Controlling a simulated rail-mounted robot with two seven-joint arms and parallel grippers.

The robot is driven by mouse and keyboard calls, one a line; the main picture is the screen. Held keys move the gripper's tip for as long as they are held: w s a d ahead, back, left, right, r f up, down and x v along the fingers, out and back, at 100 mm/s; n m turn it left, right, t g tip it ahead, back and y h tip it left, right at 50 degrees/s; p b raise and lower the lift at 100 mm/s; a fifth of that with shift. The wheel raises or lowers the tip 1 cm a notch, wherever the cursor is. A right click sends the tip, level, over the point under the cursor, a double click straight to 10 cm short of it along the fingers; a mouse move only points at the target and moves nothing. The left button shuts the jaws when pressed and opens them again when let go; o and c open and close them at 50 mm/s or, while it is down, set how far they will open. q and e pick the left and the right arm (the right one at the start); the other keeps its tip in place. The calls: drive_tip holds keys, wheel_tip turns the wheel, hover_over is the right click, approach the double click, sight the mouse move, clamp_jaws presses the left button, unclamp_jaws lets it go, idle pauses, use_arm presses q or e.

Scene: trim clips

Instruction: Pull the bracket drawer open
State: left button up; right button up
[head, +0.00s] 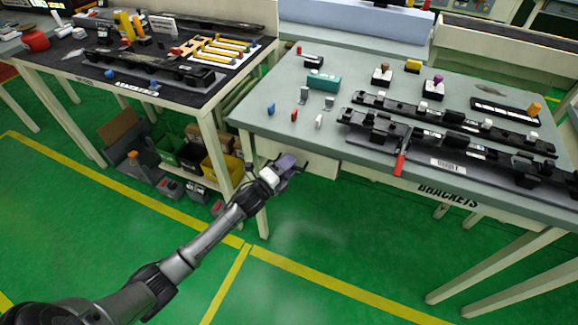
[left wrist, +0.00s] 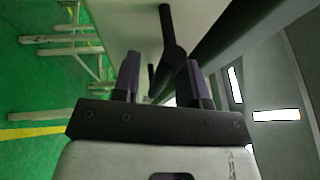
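The bracket drawer (head: 322,166) is a pale front panel under the edge of the right-hand grey table, which carries a BRACKETS label (head: 448,195). It seems flush under the tabletop. Its pale face (left wrist: 130,20) also shows in the left wrist view, with a dark bar handle (left wrist: 174,52) on it. My left gripper (head: 295,165) is in front of the drawer's left part. In the left wrist view its two fingers (left wrist: 163,80) are apart, with the handle beyond and between them. Contact cannot be told. The head view hides the handle. My right gripper is not in view.
The grey tabletop (head: 260,115) overhangs the drawer and holds black trim strips, small clips and a red-handled tool (head: 400,160) at its front edge. A table leg (head: 262,215) stands just below my left gripper. Bins (head: 215,165) sit to the left. The floor in front is clear.

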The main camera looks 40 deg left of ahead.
use_arm(q)
clamp_jaws()
idle(0.4)
